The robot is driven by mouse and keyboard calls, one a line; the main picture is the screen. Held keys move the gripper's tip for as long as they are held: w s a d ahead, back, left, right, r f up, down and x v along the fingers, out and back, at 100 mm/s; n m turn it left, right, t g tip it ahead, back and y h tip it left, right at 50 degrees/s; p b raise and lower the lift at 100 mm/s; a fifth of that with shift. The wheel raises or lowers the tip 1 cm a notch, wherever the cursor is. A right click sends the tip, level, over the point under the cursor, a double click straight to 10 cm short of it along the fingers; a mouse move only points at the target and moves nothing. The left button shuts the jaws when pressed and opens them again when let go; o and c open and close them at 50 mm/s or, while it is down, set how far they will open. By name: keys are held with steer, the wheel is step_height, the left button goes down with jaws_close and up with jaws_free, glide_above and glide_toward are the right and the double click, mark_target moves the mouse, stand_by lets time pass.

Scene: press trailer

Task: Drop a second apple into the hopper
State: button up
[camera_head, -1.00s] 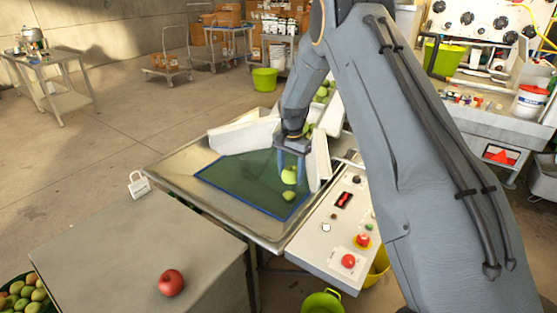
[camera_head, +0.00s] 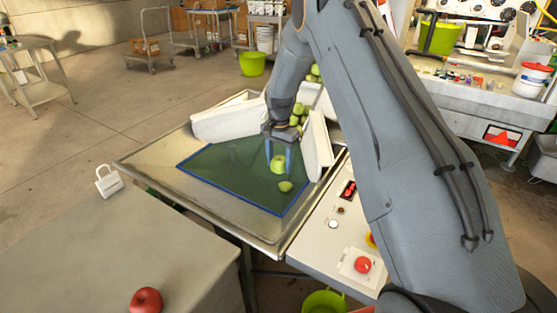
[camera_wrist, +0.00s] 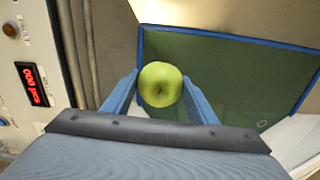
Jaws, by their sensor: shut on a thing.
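My gripper (camera_head: 279,160) is shut on a green apple (camera_head: 277,166), low over the green mat with a blue border (camera_head: 225,170) in the metal tray. In the wrist view the apple (camera_wrist: 160,84) sits between the two blue fingers. Another green apple (camera_head: 286,186) lies on the mat, just in front of the gripper; it is hidden in the wrist view. More green apples (camera_head: 299,112) lie in the white-walled chute behind the gripper, partly hidden by my arm. I cannot tell which part is the hopper.
White guide walls (camera_head: 318,140) flank the gripper. A control panel (camera_head: 325,230) with a red display and red button stands to the right. A red apple (camera_head: 146,300) lies on the grey table (camera_head: 160,250) at front left. A padlock (camera_head: 108,181) shows near that table's far edge.

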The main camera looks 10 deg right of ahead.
mark_target(279, 158)
steer(key=shift+f+b, duration=0.6)
steer(key=shift+f, duration=1.35)
steer(key=o, duration=1.2)
steer(key=shift+o, duration=0.2)
steer(key=shift+r, duration=0.1)
step_height(279, 158, up, 7)
steer(key=shift+r+b, duration=0.1)
steer(key=shift+b, duration=0.9)
steer(key=shift+r, duration=0.25)
